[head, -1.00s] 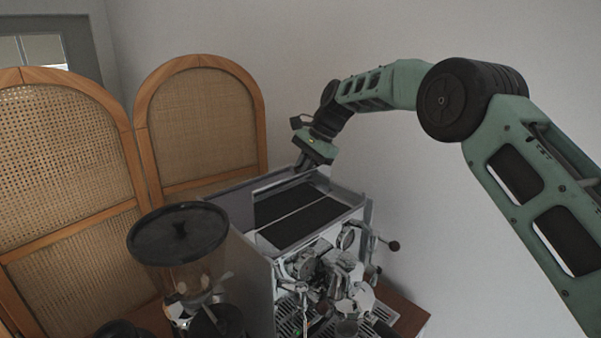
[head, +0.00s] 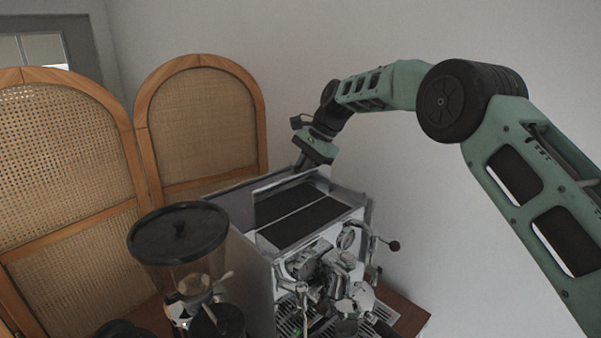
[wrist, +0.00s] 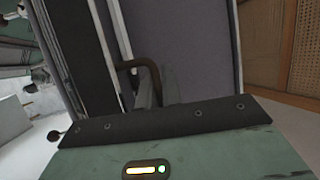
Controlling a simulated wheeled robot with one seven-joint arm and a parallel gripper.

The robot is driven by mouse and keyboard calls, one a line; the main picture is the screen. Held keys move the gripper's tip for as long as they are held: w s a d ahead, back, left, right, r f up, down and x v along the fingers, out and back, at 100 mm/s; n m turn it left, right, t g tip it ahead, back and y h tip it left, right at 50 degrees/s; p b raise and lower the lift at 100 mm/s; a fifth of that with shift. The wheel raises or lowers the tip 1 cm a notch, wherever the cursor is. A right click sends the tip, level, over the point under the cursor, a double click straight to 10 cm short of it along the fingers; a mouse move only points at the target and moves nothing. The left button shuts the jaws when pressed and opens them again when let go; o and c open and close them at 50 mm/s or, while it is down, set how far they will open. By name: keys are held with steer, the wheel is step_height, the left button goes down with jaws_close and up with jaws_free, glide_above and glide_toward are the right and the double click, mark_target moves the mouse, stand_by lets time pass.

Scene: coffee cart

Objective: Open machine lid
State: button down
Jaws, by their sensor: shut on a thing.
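The coffee machine (head: 355,220) stands in the lower middle of the head view, with dark panels (head: 300,217) on its top. A grey panel (head: 284,182), which looks like the lid, rises at the top's back edge. It seems to be the broad grey-violet surface (wrist: 200,45) in the wrist view. My gripper (head: 302,166) reaches down to that back edge from above. The exact grip is partly hidden.
A grinder with a dark round hopper lid (head: 178,232) stands close on the machine's left. Wooden cane screens (head: 205,125) stand behind and left. A wall is behind the machine. A black-knobbed lever (head: 393,246) sticks out at the machine's right.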

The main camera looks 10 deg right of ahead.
steer(key=shift+s+f, duration=0.15)
steer(key=shift+f, duration=0.35)
steer(key=c, duration=1.8)
jaws_free()
steer(key=shift+c, duration=0.2)
steer(key=shift+r, duration=0.15)
steer(key=shift+r, duration=0.15)
steer(key=shift+w+d+r, duration=0.2)
steer(key=shift+r, duration=0.05)
steer(key=v, duration=1.6)
steer(key=shift+r, duration=0.3)
